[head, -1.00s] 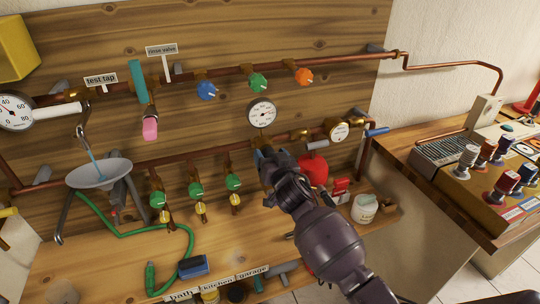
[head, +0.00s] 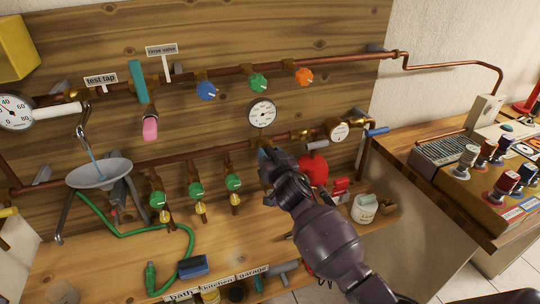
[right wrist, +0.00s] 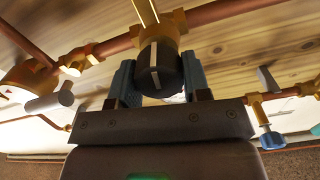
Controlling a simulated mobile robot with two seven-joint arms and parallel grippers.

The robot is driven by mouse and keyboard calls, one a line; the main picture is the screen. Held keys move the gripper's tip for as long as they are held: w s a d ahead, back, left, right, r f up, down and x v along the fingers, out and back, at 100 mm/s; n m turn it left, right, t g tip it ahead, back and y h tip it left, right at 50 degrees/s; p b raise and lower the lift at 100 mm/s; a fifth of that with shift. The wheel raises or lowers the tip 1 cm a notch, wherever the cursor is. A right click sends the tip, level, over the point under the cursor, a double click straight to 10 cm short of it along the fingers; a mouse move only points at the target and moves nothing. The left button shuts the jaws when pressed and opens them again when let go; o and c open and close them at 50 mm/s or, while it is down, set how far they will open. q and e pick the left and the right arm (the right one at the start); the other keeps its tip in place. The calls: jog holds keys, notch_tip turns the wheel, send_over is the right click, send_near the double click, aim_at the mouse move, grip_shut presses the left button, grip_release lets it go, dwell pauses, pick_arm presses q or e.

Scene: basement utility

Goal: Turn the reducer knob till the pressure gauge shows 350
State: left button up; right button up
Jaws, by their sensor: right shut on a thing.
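The pressure gauge (head: 262,113) is a round white dial on the wooden board, just above my right gripper; its needle and numbers are too small to read surely. The reducer knob (right wrist: 160,68), black with a white line, sits below a brass body (right wrist: 160,28) on the copper pipe. My right gripper (head: 264,157) is shut on this knob, with one blue-grey finger on each side in the right wrist view. In the head view the gripper hides the knob. My left gripper is not in view.
Blue (head: 207,90), green (head: 259,83) and orange (head: 304,76) knobs sit on the upper pipe. A funnel (head: 99,174) and green hose (head: 125,234) are at left.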

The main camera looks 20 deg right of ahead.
jog(key=n, duration=0.5)
jog(key=shift+a+p, duration=0.1)
jog(key=shift+p, duration=0.25)
jog(key=n, duration=0.5)
jog(key=shift+f, duration=0.1)
jog(key=shift+a, duration=0.1)
jog(key=o, duration=0.9)
jog(key=shift+s, duration=0.1)
jog(key=s, duration=1)
jog(key=shift+s+d, duration=0.2)
jog(key=shift+s, duration=0.15)
